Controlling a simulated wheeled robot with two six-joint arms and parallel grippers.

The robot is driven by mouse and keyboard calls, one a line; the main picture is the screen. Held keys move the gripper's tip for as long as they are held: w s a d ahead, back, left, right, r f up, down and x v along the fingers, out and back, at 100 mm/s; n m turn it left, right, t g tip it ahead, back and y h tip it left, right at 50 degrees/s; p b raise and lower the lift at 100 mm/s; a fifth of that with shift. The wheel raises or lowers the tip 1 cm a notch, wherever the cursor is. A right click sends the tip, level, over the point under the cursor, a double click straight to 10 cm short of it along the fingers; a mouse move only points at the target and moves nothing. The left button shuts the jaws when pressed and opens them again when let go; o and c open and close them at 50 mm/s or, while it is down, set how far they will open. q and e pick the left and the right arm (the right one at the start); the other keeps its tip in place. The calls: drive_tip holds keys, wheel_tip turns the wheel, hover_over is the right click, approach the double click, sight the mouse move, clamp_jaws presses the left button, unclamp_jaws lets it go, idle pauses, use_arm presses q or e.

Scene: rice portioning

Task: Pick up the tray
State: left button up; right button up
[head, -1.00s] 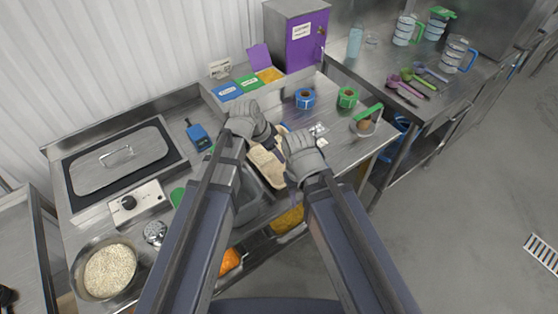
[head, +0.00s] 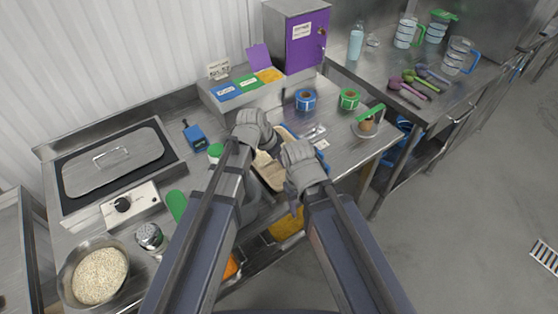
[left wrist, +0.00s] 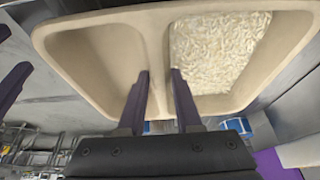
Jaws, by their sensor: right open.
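The tray (head: 270,174) is beige, with two compartments, and lies on the steel counter between my two hands, partly hidden by them. In the left wrist view the tray (left wrist: 92,17) shows white rice in its right compartment and an empty left one. My left gripper (left wrist: 160,71) has its two fingers on either side of the tray's divider, a narrow gap apart; I cannot tell whether they press on it. In the head view my left gripper (head: 262,148) is at the tray's far left side. My right gripper (head: 284,172) is open beside the tray's right side.
A bowl of grain (head: 99,277) stands at the lower left, near a covered warmer (head: 112,162). Blue (head: 306,99) and green (head: 349,98) tape rolls and a small bowl (head: 368,126) stand to the right. A purple-doored box (head: 303,45) is at the back.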

use_arm(q)
clamp_jaws()
idle(0.3)
wheel_tip(320, 180, up, 10)
drive_tip(key=p, duration=1)
drive_tip(key=shift+f+b, duration=3.75)
drive_tip(key=shift+f, duration=0.05)
